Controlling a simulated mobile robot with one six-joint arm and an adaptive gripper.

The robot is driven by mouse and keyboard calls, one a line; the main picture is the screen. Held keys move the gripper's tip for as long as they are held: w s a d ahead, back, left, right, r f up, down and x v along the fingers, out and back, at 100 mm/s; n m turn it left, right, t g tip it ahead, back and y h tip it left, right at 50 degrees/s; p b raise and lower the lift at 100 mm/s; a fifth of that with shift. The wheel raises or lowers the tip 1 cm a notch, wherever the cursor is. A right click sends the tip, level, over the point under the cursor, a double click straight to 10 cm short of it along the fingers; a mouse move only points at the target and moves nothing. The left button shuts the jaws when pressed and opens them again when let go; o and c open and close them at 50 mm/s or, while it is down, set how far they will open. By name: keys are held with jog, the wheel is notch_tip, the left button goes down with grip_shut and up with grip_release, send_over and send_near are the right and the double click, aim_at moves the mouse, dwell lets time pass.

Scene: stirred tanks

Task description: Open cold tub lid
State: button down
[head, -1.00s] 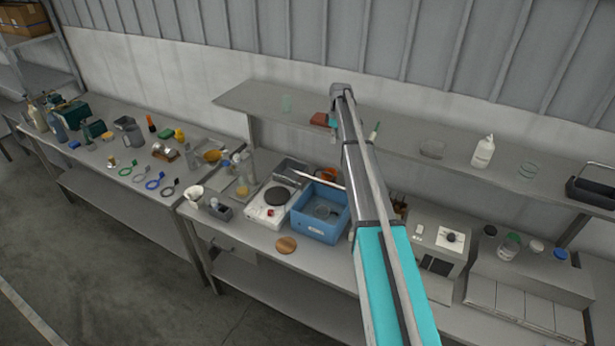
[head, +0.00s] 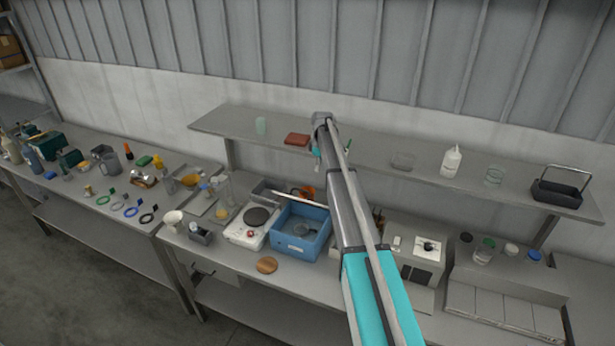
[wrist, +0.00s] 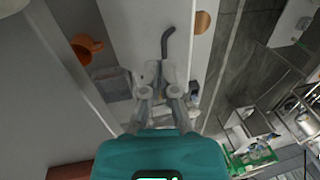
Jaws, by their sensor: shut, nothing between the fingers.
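The blue tub (head: 292,246) stands on the bench, its inside partly visible with a dark round shape in it. A thin pale lid (head: 299,197) shows nearly edge-on along the tub's far side, raised at an angle. In the wrist view a broad white panel (wrist: 130,28), probably this lid, carries a dark bent handle (wrist: 168,42). My gripper (wrist: 159,68) is shut and empty, its tips over the panel just below the handle; I cannot tell whether they touch. In the head view my teal gripper body (head: 316,151) shows small beside my arm, fingers not clear.
A hot plate (head: 249,228) stands left of the tub, a wooden disc (head: 267,265) in front. An orange mug (wrist: 86,46) is close by. The shelf (head: 375,157) with several items runs above and behind the bench. A grey box device (head: 416,258) stands to the right.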

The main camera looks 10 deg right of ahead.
jog(key=s+a+f+m+b, duration=0.3)
jog(key=s+f+b, duration=0.5)
jog(key=s, duration=0.6)
jog(key=s+a+f+m+t+h+b, duration=0.1)
jog(key=s+a+f+m+b, duration=0.2)
jog(key=s, duration=1.2)
jog(key=s+a+f+m+b, duration=0.4)
jog(key=s+a+f+b, duration=0.2)
jog(key=s+f+b, duration=0.7)
jog(key=shift+s+a+f+t, duration=0.35)
jog(key=shift+s+f+t, duration=0.1)
jog(key=shift+s, duration=0.6)
jog(key=shift+a, duration=0.1)
